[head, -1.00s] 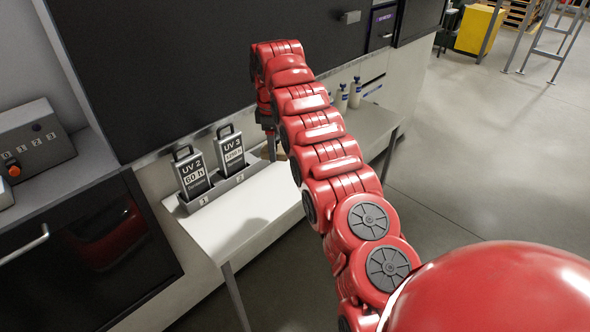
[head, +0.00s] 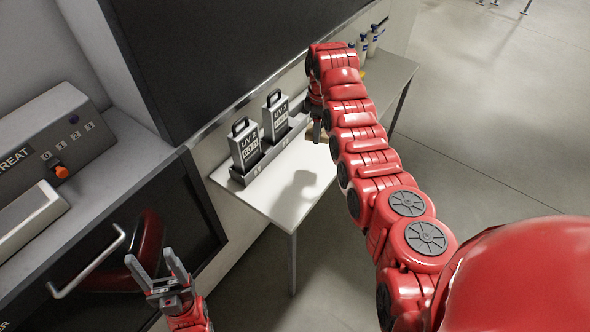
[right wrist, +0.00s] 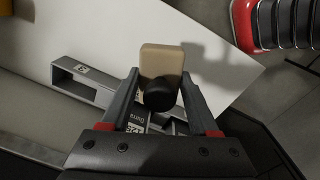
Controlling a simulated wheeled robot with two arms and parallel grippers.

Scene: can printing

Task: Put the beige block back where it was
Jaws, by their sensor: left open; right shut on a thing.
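The beige block (right wrist: 161,60) with a black knob (right wrist: 160,96) sits between the fingers of my right gripper (right wrist: 160,80) in the right wrist view. My right gripper is shut on it, above the white table (right wrist: 215,72). In the head view my right gripper (head: 316,122) is beside the right end of the grey rack (head: 262,164), and my arm partly hides it. The rack holds two labelled blocks, UV 2 (head: 245,147) and UV 3 (head: 276,117). An empty slot (right wrist: 75,76) shows at one rack end in the right wrist view. My left gripper (head: 158,266) is open and empty.
A grey control box (head: 60,135) with an orange knob (head: 61,171) stands at the left above a dark-fronted unit with a handle (head: 88,265). Bottles (head: 373,40) stand at the table's far end. The near table top (head: 285,192) is clear.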

